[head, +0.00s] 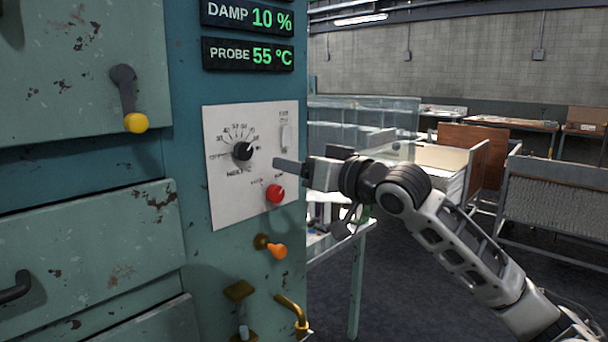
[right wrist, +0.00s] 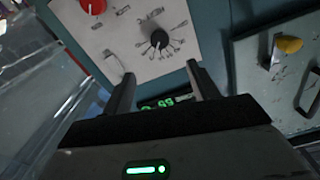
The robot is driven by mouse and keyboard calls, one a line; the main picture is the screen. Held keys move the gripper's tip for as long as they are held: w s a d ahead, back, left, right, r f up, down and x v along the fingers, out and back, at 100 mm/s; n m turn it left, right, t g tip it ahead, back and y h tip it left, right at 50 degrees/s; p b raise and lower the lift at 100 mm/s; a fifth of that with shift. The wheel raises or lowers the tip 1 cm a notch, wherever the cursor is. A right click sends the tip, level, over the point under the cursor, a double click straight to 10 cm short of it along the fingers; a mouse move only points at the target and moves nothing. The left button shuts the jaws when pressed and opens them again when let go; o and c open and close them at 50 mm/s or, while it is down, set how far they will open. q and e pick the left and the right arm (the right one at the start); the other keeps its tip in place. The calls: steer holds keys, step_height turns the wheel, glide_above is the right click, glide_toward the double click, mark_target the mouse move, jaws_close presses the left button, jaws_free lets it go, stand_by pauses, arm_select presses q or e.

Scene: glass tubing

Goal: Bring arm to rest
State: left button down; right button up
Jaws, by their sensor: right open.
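My right gripper (head: 290,165) is in front of the white control panel (head: 225,195) on the teal machine, close to the black dial (head: 242,151) and the red knob (head: 275,193). In the right wrist view my right gripper (right wrist: 160,90) is open, with nothing between its two fingers. The dial (right wrist: 159,39) shows beyond the fingers, with the red knob (right wrist: 92,6) at the upper left. Whether a finger touches the panel I cannot tell. My left gripper is in neither view.
The machine has a yellow-tipped lever (head: 136,122), an orange-tipped lever (head: 277,251) and green displays (head: 248,54) reading DAMP 10 % and PROBE 55 °C. Behind my right arm stand a table (head: 345,243) and open crates (head: 445,158). Dark floor (head: 400,290) is clear below the arm.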

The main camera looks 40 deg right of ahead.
steer(key=shift+s, duration=0.3)
stand_by(0.4)
steer(key=s+a+f+g, duration=0.1)
steer(key=a+f, duration=0.2)
steer(key=f, duration=0.7)
steer(key=s+a+f+n+g, duration=0.1)
steer(key=a+f+g, duration=0.1)
steer(key=f, duration=0.8)
steer(key=s+a+f+g, duration=0.1)
steer(key=a+f, duration=0.2)
steer(key=f, duration=0.7)
steer(key=s+a+f+n+g+y, duration=0.2)
steer(key=s+a+f+n+g, duration=0.1)
steer(key=s+a+f, duration=1.2)
steer(key=a, duration=0.3)
steer(key=shift+f+g, duration=0.3)
steer(key=shift+f, duration=0.1)
stand_by(2.1)
